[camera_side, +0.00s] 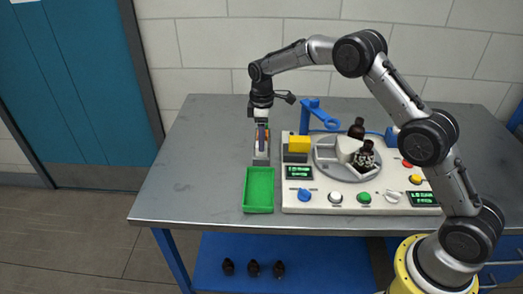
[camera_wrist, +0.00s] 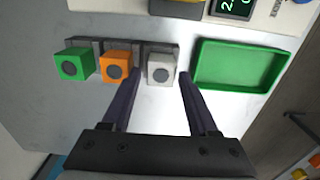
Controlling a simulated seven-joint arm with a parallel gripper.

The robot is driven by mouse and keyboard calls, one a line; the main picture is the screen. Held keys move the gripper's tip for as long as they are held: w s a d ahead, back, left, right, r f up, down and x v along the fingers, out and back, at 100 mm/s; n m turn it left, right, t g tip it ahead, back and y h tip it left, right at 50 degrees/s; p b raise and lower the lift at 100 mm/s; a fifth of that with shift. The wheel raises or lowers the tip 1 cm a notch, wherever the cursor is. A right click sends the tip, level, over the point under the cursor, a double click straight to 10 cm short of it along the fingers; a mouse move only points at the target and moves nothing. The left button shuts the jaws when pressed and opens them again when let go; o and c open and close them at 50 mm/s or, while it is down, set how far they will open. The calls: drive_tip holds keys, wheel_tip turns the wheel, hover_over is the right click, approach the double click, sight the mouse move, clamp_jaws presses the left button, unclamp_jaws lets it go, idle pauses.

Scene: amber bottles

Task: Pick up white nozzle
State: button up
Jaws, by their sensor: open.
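The white nozzle (camera_wrist: 162,68) is a pale block with a dark round face, seen in the wrist view. It sits at the right end of a grey rack (camera_wrist: 90,45), with an orange nozzle (camera_wrist: 116,65) and a green nozzle (camera_wrist: 75,65) to its left. My gripper (camera_wrist: 161,77) is open, with one dark finger on each side of the white nozzle. I cannot tell whether the fingers touch it. In the side view my gripper (camera_side: 262,135) points down over the rack, and its fingers partly hide the nozzles.
A green tray (camera_wrist: 240,65) lies just right of the white nozzle. In the side view the white console (camera_side: 320,200) carries a yellow block (camera_side: 299,144), a blue arm (camera_side: 318,114) and a round turntable (camera_side: 325,160) with amber bottles. The table's left part is clear.

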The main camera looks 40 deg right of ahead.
sight(258, 154)
wheel_tip(258, 154, down, 3)
drive_tip(key=shift+f, duration=0.2)
clamp_jaws()
drive_tip(key=shift+r, duration=0.1)
